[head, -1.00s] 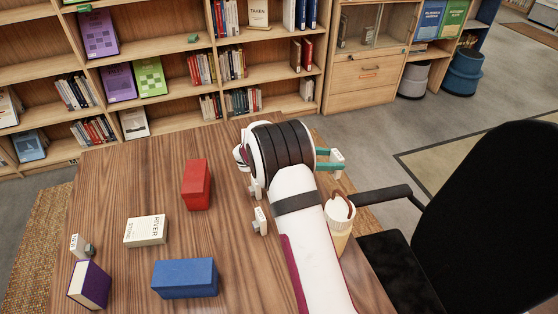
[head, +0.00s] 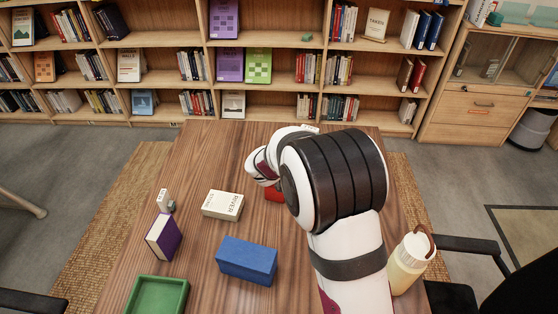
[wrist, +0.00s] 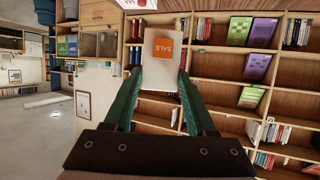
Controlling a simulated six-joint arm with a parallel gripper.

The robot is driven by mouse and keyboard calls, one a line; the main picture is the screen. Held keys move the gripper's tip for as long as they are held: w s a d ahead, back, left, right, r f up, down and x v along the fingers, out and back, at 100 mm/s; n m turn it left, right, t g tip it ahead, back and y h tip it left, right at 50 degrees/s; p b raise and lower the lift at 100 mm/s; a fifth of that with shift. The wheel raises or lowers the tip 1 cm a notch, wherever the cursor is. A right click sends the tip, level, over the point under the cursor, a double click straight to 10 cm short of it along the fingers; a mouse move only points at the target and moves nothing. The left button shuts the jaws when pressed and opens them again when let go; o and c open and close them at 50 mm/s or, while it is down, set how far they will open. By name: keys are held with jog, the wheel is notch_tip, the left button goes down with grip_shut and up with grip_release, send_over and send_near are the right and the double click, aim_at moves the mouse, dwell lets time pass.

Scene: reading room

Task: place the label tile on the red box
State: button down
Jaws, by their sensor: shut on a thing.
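My gripper (wrist: 160,75) is shut on the label tile (wrist: 158,24), a pale upright piece with an orange patch reading SALE, held between the green fingertips in the wrist view. In the head view my arm hides the gripper's fingers. The red box (head: 274,195) is on the wooden table in the head view, mostly hidden behind my arm; only a small red part shows. The red box does not show in the wrist view, so the gap between tile and box cannot be told.
A pale bottle (head: 409,262) stands right of my arm. Bookshelves (head: 280,50) line the back.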

jog(key=shift+w+a+f, duration=0.4)
jog(key=shift+a+f, duration=0.8)
jog(key=shift+f, duration=0.25)
jog(key=shift+w+a+f, duration=0.35)
jog(key=shift+a+f, duration=0.85)
jog(key=shift+f, duration=0.25)
jog(key=shift+w+a+f, duration=0.4)
jog(key=shift+a+f, duration=0.8)
jog(key=shift+f, duration=0.25)
jog(key=shift+c, duration=1.1)
grip_release()
jog(key=shift+f, duration=0.15)
